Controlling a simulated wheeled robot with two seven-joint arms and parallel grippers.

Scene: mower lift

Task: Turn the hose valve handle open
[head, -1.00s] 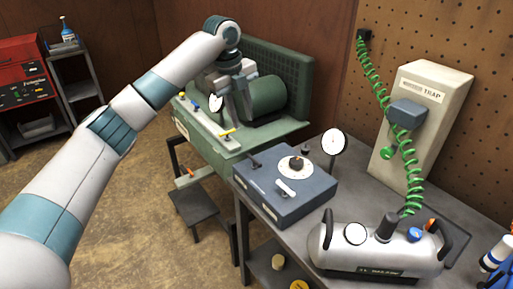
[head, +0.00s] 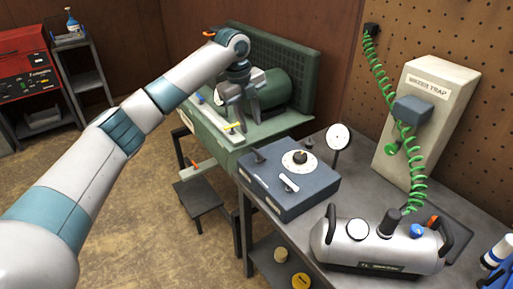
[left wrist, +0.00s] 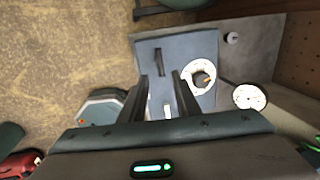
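Several handles show, and I cannot tell for sure which belongs to the hose valve. A white lever (head: 289,182) is on the blue-grey box (head: 262,200). A small orange handle (head: 433,221) shows at the silver tank (head: 375,245), near the lower end of the green coiled hose (head: 415,170). My left gripper (head: 240,112) hangs over the compressor's front, fingers apart and empty. In the left wrist view the fingers (left wrist: 163,92) frame part of the white lever (left wrist: 168,110), beyond them.
The grey bench (head: 340,180) carries the box, tank, a round gauge (head: 338,136) and a water trap (head: 425,120). A dark step (head: 198,200) stands before the compressor. The floor (head: 150,240) at left is open. A red tool chest (head: 25,75) is at far left.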

